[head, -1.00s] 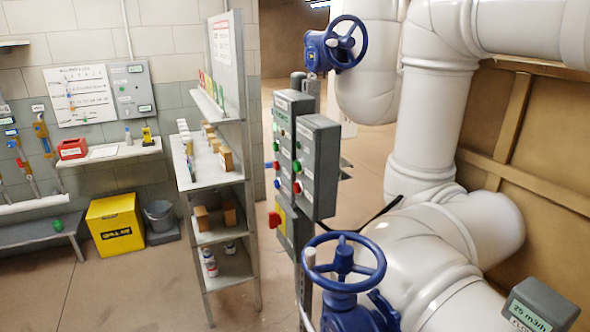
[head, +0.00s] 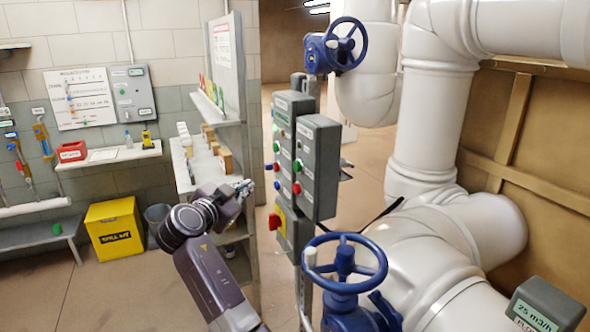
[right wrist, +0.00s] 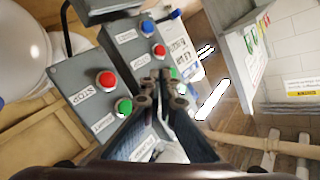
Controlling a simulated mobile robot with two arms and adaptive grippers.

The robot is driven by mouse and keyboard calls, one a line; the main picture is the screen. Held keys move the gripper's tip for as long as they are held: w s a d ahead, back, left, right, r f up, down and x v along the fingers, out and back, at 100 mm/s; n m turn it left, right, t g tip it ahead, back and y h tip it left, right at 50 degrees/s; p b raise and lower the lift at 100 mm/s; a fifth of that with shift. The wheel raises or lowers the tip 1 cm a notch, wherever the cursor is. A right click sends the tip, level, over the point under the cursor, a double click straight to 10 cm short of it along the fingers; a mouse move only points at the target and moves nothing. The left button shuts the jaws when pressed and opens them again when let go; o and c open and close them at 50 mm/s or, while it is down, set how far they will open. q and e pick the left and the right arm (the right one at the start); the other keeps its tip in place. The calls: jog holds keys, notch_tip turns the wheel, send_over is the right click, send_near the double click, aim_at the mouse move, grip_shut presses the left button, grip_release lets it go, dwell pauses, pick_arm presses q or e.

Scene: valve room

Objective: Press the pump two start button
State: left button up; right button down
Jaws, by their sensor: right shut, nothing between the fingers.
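Two grey button boxes stand on a post in the head view: a nearer one (head: 320,165) and a farther one (head: 281,108) behind it. The nearer box has a green button (head: 297,165) above a red button (head: 296,188). The right wrist view shows a red button (right wrist: 106,78) labelled STOP and a green button (right wrist: 124,107) beside it. I cannot read which box is pump two. My right gripper (head: 246,187) is shut and empty, left of the boxes and apart from them. In the right wrist view its fingertips (right wrist: 163,77) overlap the farther box. My left gripper is out of view.
A blue handwheel (head: 344,262) stands below the boxes and another (head: 346,43) above. Big white pipes (head: 425,110) fill the right. A grey shelf (head: 186,178) stands behind my right arm. A yellow bin (head: 115,229) sits at the left wall. Open floor lies between.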

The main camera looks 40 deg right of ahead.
aim_at(298, 166)
jog(key=r, duration=0.1)
jog(key=r+m, duration=0.1)
jog(key=s+r, duration=0.1)
jog(key=shift+s+d+r+m+h, duration=0.1)
jog(key=shift+d+r+m+h, duration=0.05)
jog(key=shift+d+m+h, duration=0.2)
jog(key=shift+d, duration=0.1)
jog(key=s+d+p, duration=0.2)
jog(key=d, duration=0.6)
jog(key=shift+d+p, duration=0.15)
jog(key=shift+p, duration=0.2)
jog(key=shift+d, duration=0.1)
dwell(0.9)
